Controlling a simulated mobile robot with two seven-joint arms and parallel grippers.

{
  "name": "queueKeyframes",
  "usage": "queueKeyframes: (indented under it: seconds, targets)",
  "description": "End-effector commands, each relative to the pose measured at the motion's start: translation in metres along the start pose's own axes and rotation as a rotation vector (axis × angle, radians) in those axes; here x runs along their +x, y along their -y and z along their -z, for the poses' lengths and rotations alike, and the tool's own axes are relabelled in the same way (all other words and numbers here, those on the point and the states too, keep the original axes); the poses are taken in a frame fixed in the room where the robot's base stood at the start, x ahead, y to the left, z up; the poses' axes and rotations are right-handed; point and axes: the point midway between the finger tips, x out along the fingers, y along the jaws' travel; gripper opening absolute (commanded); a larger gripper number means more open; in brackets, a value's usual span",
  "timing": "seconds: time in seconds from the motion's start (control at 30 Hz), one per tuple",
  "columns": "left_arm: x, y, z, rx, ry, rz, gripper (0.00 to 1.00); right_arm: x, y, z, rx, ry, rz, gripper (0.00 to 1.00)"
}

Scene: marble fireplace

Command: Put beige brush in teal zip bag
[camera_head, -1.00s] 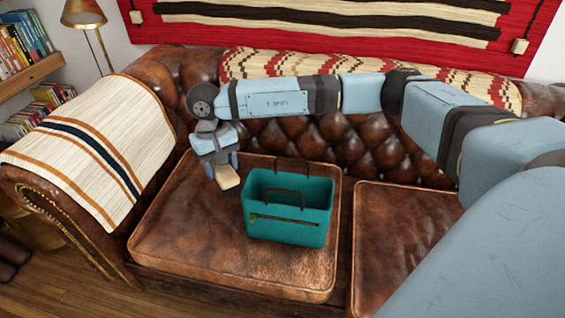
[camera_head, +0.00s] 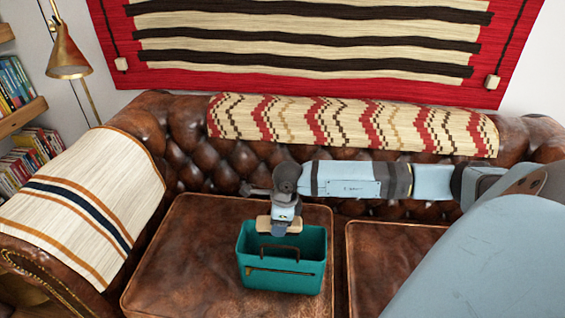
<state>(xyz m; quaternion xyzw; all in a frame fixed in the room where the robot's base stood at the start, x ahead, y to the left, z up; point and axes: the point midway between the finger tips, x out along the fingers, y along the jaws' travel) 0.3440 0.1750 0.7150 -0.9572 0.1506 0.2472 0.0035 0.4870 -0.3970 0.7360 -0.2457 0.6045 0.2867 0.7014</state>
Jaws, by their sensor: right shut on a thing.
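The teal zip bag (camera_head: 305,280) stands upright and open at the top on the left seat cushion of the sofa. Its dark handle and front zip show. My right gripper (camera_head: 281,228) is shut on the beige brush (camera_head: 263,223). In this view the brush is at the bag's back rim, above the opening and lying roughly crosswise. The gripper covers the brush's middle, and I cannot tell its exact height over the bag. My left gripper is not in view.
The brown leather sofa has a tufted back (camera_head: 215,155) behind my right arm. A striped blanket (camera_head: 80,200) covers the left armrest, and a patterned throw (camera_head: 350,125) lies along the backrest. The cushion (camera_head: 185,255) left of the bag is clear.

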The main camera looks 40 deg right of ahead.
Motion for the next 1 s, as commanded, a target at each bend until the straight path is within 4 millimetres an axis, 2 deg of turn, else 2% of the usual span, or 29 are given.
queueKeyframes:
  seconds: [0.13, 0.23, 0.6, 0.7, 0.8, 1.0]
  targets:
    - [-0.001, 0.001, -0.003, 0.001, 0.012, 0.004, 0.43, 0.002, 0.002, 0.009, 0.087, 0.001, 0.014, 0.29]
    - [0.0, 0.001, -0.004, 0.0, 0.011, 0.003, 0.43, 0.017, 0.002, 0.013, 0.103, 0.001, 0.015, 0.29]
    - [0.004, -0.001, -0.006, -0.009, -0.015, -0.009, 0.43, 0.115, 0.002, 0.027, 0.101, 0.002, 0.015, 0.29]
    - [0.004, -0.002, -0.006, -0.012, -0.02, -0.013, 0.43, 0.136, 0.002, 0.03, 0.101, 0.002, 0.014, 0.29]
    - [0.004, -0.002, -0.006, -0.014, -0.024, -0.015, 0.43, 0.148, 0.003, 0.032, 0.099, 0.002, 0.016, 0.29]
    - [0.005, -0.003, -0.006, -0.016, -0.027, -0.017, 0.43, 0.161, 0.003, 0.034, 0.099, 0.002, 0.016, 0.29]
